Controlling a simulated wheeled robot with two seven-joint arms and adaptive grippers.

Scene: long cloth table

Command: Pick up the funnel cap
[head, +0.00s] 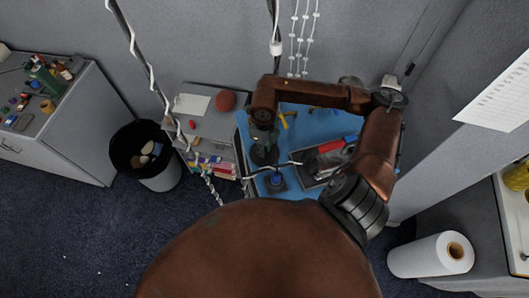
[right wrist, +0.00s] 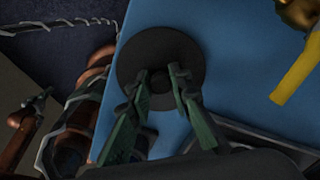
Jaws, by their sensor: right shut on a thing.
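The funnel cap (right wrist: 160,48) is a dark round disc with a small knob in its middle, in the right wrist view. My right gripper (right wrist: 163,78) is shut on the knob, its green fingers on either side. The disc is seen over the blue cloth; I cannot tell whether it touches it. In the head view my right gripper (head: 264,152) points down at the left part of the blue table, and it largely hides the cap. A small dark jaw-like part on a brown link, seemingly my left gripper (right wrist: 40,99), shows at the left of the right wrist view.
On the blue table (head: 299,116) are a dark tray (head: 309,178) with red and grey items, a dark block with a blue top (head: 276,181) and a yellow item (head: 284,119). Shelves (head: 209,126) and a black bin (head: 158,178) stand to the left.

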